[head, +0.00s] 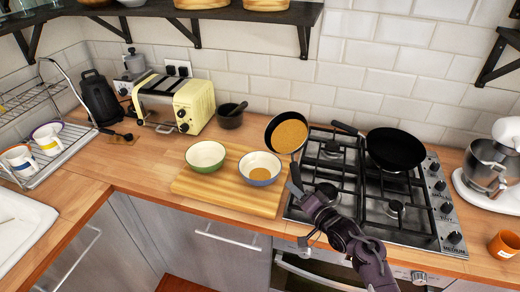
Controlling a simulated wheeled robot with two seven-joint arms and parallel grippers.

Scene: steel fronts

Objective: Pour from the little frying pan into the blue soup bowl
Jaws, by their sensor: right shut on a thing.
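The little frying pan (272,127), dark with brown grainy contents, is at the back right of the cutting board, beside the hob. It looks raised and tilted, with its inside facing me. My right gripper (294,172) is shut on its handle, just right of the blue soup bowl; the grip itself is partly hidden. The blue soup bowl (270,180) stands upright on the board, below and left of the pan, with some brown contents in it. My left gripper is not in view.
A green bowl (205,165) stands left of the blue one on the wooden board (225,195). A large black pan (395,148) sits on the gas hob (418,215). A dark mortar (229,119) and cream toaster (192,105) stand behind. The counter left of the board is clear.

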